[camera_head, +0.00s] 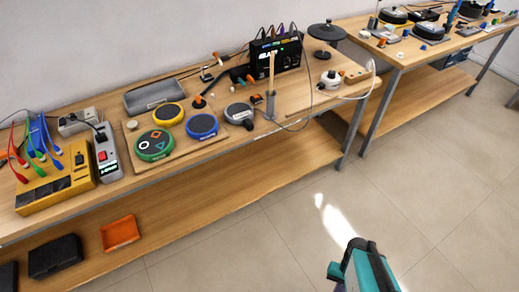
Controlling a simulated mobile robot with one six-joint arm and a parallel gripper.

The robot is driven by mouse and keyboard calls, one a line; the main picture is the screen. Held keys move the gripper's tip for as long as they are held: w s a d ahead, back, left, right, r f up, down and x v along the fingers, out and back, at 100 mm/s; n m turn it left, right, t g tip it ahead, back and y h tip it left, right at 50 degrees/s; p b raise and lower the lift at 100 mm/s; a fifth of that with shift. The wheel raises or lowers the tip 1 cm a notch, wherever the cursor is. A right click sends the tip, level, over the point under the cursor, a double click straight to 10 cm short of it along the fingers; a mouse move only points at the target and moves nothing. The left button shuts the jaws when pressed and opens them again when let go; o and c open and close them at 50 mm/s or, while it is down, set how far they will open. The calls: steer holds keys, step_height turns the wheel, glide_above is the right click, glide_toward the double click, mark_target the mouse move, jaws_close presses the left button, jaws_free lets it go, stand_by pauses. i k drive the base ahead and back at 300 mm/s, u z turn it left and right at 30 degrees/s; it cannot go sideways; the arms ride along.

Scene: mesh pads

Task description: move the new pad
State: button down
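Several round pads lie on the near wooden bench. A green-rimmed pad with coloured shapes (154,145), a yellow-rimmed pad (168,113) and a blue-rimmed pad (202,125) sit together on a wooden board. A grey pad (239,112) lies to their right. A black round pad on a stand (326,32) is at the bench's far end. I cannot tell which is the new pad. My teal and black gripper (362,252) is at the bottom right, over the floor and apart from the bench. Its fingertips are not clear, so I cannot tell if it is open.
A yellow box with coloured cables (52,190) and a power strip (105,150) stand at the left. A black box (276,52) stands at the back. An orange tray (120,232) is on the lower shelf. A second bench (425,50) stands behind. The floor (260,250) is clear.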

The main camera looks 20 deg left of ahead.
mark_target(242, 112)
steer(key=z, duration=0.2)
steer(key=k, duration=1.05)
steer(key=u, duration=1.95)
steer(key=i, duration=1)
steer(key=u, duration=0.1)
